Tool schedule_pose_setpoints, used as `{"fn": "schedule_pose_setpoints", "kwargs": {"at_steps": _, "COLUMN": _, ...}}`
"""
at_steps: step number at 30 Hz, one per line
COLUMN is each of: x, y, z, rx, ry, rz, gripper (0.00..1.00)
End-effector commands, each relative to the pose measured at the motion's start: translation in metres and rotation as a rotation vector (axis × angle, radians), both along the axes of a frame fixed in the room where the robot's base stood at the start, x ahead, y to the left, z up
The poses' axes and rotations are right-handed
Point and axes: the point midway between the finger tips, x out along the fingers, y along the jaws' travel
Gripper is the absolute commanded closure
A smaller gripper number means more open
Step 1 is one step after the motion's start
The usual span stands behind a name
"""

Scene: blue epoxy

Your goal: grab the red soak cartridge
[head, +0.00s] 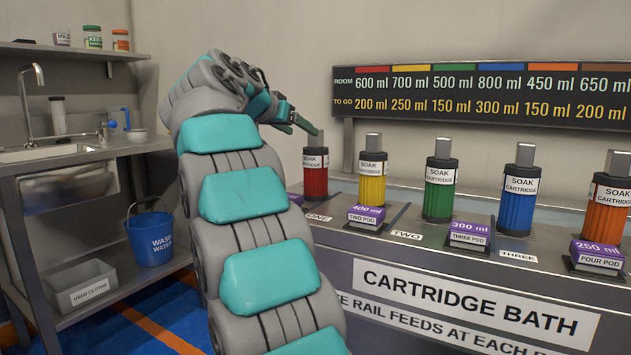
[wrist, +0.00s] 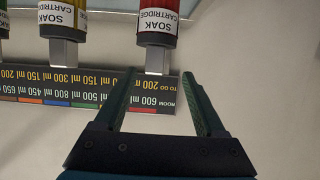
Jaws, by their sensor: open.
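The red soak cartridge (head: 315,181) stands upright at the left end of the cartridge bath, with a black collar, a white label and a grey top post. My gripper (head: 308,130) is beside and slightly above that post in the head view, partly hidden by my arm. In the wrist view, which is upside down, my gripper (wrist: 156,74) is open. The grey post of the red cartridge (wrist: 158,33) shows between the fingertips, with clear gaps on both sides. The cartridge's body lies beyond the tips.
Yellow (head: 372,188), green (head: 439,200), blue (head: 518,210) and orange (head: 606,221) cartridges stand to the right. Purple pods (head: 367,213) sit in front. A volume board (head: 480,95) is on the wall behind. A sink bench (head: 90,150) and blue bucket (head: 152,240) are at left.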

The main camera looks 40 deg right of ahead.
Motion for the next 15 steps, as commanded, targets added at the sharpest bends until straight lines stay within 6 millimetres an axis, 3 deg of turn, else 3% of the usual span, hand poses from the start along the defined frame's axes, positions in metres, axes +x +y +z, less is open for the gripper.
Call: {"fn": "schedule_pose_setpoints", "kwargs": {"at_steps": 15, "x": 0.012, "y": -0.045, "z": -0.018, "rx": 0.001, "ry": -0.002, "rz": -0.004, "gripper": 0.28}}
